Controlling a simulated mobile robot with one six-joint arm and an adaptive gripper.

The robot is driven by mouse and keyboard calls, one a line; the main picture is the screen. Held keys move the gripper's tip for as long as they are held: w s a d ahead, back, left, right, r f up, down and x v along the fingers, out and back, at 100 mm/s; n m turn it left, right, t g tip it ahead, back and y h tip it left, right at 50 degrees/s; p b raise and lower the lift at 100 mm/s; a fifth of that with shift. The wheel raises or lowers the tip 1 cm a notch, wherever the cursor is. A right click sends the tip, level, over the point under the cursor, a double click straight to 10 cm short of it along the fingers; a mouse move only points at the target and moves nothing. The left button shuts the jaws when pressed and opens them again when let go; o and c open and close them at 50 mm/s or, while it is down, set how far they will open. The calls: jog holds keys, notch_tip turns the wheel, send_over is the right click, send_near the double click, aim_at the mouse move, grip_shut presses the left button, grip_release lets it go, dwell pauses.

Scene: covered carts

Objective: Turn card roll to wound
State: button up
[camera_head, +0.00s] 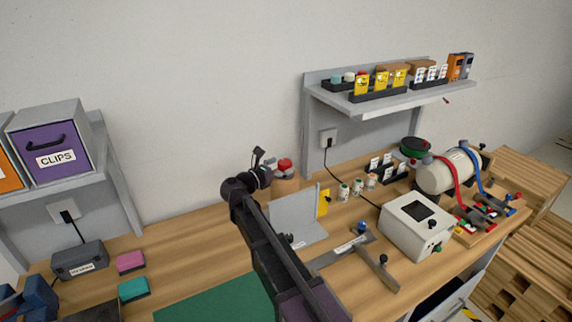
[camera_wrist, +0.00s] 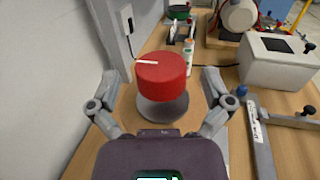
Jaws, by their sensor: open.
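A round red knob (camera_wrist: 161,70) with a white line on its top stands on a grey round base (camera_wrist: 163,105) in the wrist view. The white line points to the left. No label for a card roll or a wound mark can be read. My gripper (camera_wrist: 160,80) is open, with one finger on each side of the knob and gaps between.
A grey angled plate (camera_head: 293,215) stands right of my arm. Small bottles (camera_head: 344,191), a white box with a dark screen (camera_head: 416,225) and a cylinder with red and blue hoses (camera_head: 446,170) are further right. A wall shelf (camera_head: 390,97) hangs above.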

jog(key=v, duration=1)
jog(key=shift+s+a, duration=0.1)
jog(key=shift+s, duration=0.05)
jog(key=shift+s, duration=0.1)
